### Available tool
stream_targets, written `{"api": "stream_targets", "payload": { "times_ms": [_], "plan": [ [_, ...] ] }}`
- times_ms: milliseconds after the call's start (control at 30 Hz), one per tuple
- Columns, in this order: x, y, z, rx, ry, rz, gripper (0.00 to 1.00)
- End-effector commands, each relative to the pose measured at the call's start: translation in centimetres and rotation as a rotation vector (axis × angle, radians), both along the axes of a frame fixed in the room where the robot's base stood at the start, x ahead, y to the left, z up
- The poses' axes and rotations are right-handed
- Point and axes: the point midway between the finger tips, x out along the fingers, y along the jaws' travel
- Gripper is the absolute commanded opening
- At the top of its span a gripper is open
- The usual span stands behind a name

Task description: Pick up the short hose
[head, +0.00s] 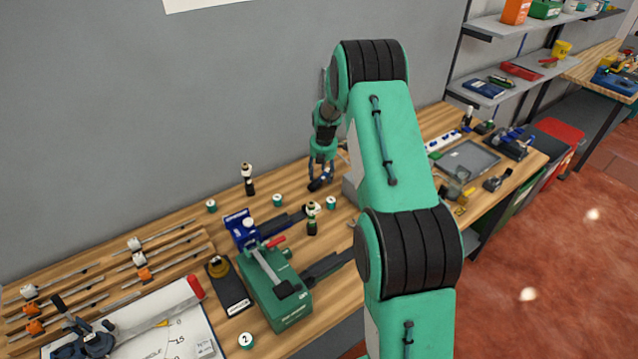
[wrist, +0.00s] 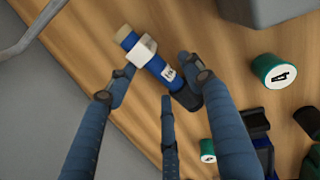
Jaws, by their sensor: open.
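A short blue tube (wrist: 151,66), which I take to be the short hose, lies on the wooden bench in the wrist view. It has a tan end, a white band and a small white label. My gripper (wrist: 158,84) is open, with its fingertips on either side of the tube and a further finger near its lower end. I cannot tell whether they touch it. In the head view my gripper (head: 321,183) points down close to the bench near the back wall, and the tube cannot be made out clearly there.
A green numbered cap (wrist: 275,71) and a grey block (wrist: 265,10) are near the tube. A green vise-like fixture (head: 277,297) stands in front, with a small dark bottle (head: 312,220) behind it.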

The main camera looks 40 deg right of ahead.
Motion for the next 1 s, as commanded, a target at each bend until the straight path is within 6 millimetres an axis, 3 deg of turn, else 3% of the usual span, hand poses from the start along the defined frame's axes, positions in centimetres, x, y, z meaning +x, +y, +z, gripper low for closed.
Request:
{"api": "stream_targets", "payload": {
  "times_ms": [167, 700, 967, 1000],
  "plan": [
    [0.2, -0.05, -1.07, 0.0, -0.001, 0.0, 0.52],
    [0.2, -0.07, -1.07, 0.0, -0.001, 0.0, 0.52],
    [0.18, -0.06, -1.08, 0.0, 0.0, 0.0, 0.0],
    [0.18, -0.06, -1.08, 0.0, 0.0, 0.0, 0.0]
  ]
}}
